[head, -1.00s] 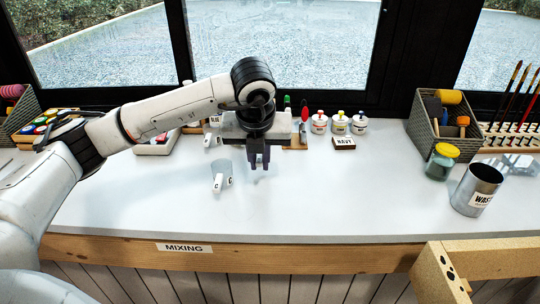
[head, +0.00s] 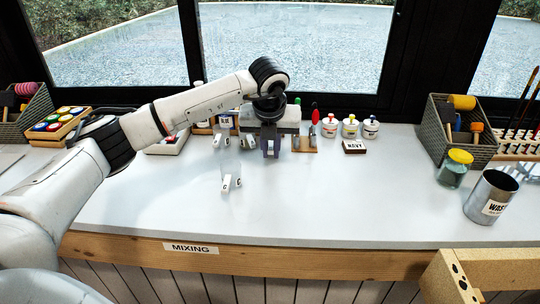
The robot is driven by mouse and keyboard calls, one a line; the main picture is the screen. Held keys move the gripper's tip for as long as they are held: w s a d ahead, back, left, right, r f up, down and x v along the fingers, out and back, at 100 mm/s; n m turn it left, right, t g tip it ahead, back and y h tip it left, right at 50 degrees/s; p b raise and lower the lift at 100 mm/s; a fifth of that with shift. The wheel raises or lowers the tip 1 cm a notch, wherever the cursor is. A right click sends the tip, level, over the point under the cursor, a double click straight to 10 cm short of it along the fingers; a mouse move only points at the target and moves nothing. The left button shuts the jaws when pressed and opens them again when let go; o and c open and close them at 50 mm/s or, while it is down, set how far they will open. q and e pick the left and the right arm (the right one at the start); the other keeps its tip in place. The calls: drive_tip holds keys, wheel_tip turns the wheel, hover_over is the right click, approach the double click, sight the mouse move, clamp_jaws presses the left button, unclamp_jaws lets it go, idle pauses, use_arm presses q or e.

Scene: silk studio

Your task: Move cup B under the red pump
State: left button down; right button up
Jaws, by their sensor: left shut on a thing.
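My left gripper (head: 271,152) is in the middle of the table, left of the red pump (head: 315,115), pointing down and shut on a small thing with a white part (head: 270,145). This is probably cup B, but its letter cannot be read and the fingers hide most of it. The red pump stands at the back, behind a wooden strip with small grey blocks. A clear cup with white tabs marked C (head: 227,184) stands apart, in front and to the left of the gripper. My right gripper is not in view.
Several white-lidded jars (head: 350,127) and a NAVY block (head: 354,147) stand right of the pump. A WASTE can (head: 491,197), a yellow-lidded jar (head: 455,167) and a basket (head: 440,130) are at the right. The front middle of the table (head: 330,205) is clear.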

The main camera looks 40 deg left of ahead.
use_arm(q)
drive_tip(key=shift+w+a, duration=0.55)
drive_tip(key=shift+w, duration=0.35)
drive_tip(key=shift+w+a, duration=0.55)
drive_tip(key=shift+w, duration=0.35)
drive_tip(key=shift+f+b, duration=0.35)
drive_tip(key=shift+f, duration=0.35)
drive_tip(key=c, duration=1.7)
unclamp_jaws()
drive_tip(key=v, duration=1)
drive_tip(key=shift+r, duration=0.25)
